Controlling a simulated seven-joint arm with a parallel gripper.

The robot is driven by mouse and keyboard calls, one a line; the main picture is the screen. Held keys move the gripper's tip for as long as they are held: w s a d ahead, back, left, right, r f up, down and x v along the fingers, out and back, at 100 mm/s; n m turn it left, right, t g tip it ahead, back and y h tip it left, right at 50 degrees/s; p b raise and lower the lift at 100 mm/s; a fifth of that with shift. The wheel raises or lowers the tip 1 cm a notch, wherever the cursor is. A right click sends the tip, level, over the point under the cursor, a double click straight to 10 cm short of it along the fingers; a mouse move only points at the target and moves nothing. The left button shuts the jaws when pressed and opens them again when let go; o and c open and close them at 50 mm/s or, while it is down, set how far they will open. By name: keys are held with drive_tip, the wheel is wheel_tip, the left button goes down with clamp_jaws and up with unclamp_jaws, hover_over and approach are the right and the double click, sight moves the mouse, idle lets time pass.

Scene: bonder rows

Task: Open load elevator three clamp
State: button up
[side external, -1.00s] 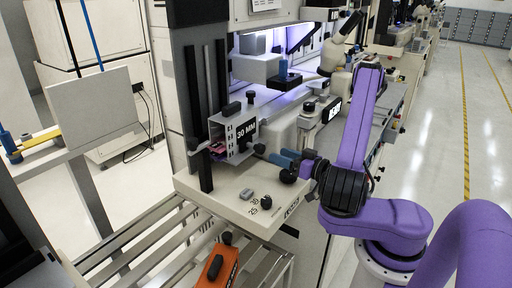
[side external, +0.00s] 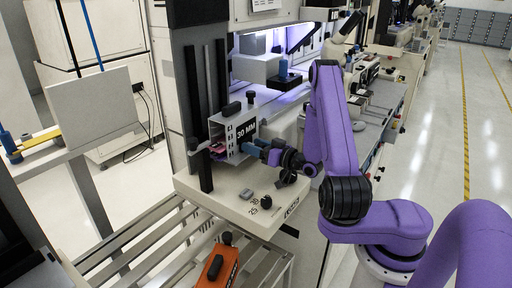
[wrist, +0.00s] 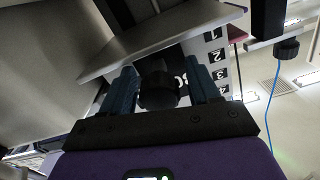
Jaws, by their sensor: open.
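The load elevator holds a grey box labelled "30 MM" (side external: 243,132) on a cream platform in the side external view. A round black knob (wrist: 158,90) is in the wrist view, at the face of the elevator; I take it as the clamp's knob. My gripper (side external: 258,148) is level with the box's lower right side. In the wrist view my gripper (wrist: 161,72) is open, with one blue finger on each side of the knob. I cannot tell whether the fingers touch it. In the side external view the fingers and wrist hide the knob.
A black knob (side external: 265,201) and a small grey part (side external: 245,194) are on the platform (side external: 215,187) below my gripper. Black vertical rails (side external: 204,130) stand left of the box. An orange unit (side external: 220,266) is at the front. Number labels (wrist: 217,55) show behind the knob.

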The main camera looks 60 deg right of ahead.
clamp_jaws()
drive_tip(key=shift+s+d, duration=0.1)
drive_tip(key=shift+s, duration=1.2)
unclamp_jaws()
drive_tip(key=s, duration=1.7)
drive_tip(key=shift+s, duration=0.15)
